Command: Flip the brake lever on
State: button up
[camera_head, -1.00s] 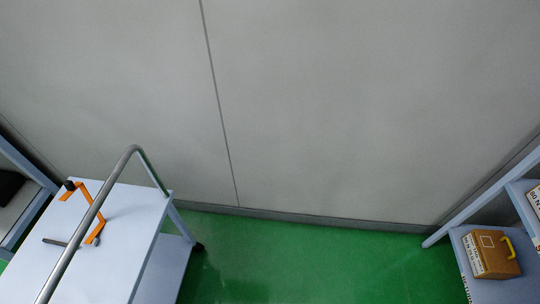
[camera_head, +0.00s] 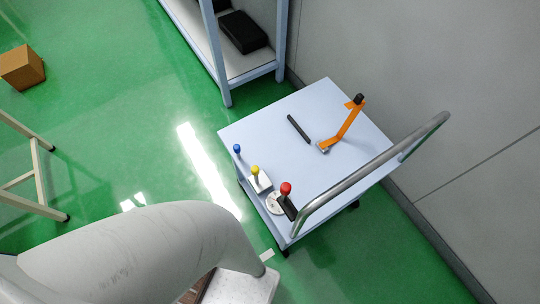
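A light blue cart (camera_head: 265,131) with a curved grey push handle (camera_head: 372,168) stands right of the middle. On its top is an orange lever (camera_head: 346,124) with a black tip, raised at an angle from a small grey mount. Along the near left edge stand a blue-knobbed lever (camera_head: 237,149), a yellow-knobbed lever (camera_head: 255,170) and a red-knobbed lever (camera_head: 286,188) beside a round white plate. I cannot tell from labels which one is the brake lever. My gripper is out of view; only a thick white arm link of mine shows at the lower left.
A dark bar (camera_head: 298,129) lies on the cart top. A shelf rack (camera_head: 226,95) with a black case (camera_head: 243,32) stands behind. A cardboard box (camera_head: 22,68) and a beige frame (camera_head: 36,165) are at left. Green floor between is clear; a grey wall (camera_head: 440,60) is at right.

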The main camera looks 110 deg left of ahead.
aim_at(285, 187)
jog(key=u, duration=1.8)
jog(key=l+u, duration=0.2)
jog(key=u, duration=0.3)
jog(key=l+u, duration=0.2)
jog(key=u, duration=0.3)
jog(key=k+l+u, duration=0.1)
jog(key=u, duration=0.4)
jog(key=k+l, duration=0.75)
jog(key=l, duration=0.25)
jog(key=k+l, duration=0.4)
jog(key=i+j, duration=0.1)
jog(key=j, duration=0.25)
jog(key=i+j+u, duration=0.1)
jog(key=j, duration=0.3)
jog(key=i+j, duration=0.15)
jog(key=j, duration=0.2)
jog(key=i+j, duration=0.15)
jog(key=j, duration=0.2)
jog(key=k+u, duration=0.05)
